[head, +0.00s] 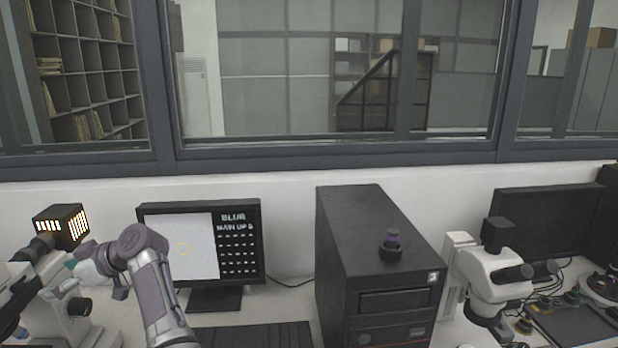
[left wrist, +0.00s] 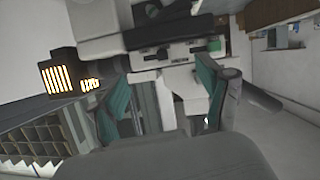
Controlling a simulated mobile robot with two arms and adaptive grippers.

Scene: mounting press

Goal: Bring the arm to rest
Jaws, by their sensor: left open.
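My left arm comes up from the bottom of the head view, bends, and reaches left. My left gripper (head: 74,264) is at the microscope on the left (head: 40,290), in front of part of it. In the left wrist view my gripper (left wrist: 165,108) has its two green-padded fingers wide apart, with nothing held between them. The white microscope body (left wrist: 165,50) fills the view beyond the fingers. Whether a finger touches it I cannot tell. My right gripper is not in view.
A monitor (head: 238,240) and keyboard (head: 255,335) stand right of my left arm. Another microscope (head: 490,275) and a dark monitor (head: 540,215) are at the right. A window wall (head: 330,150) closes the back.

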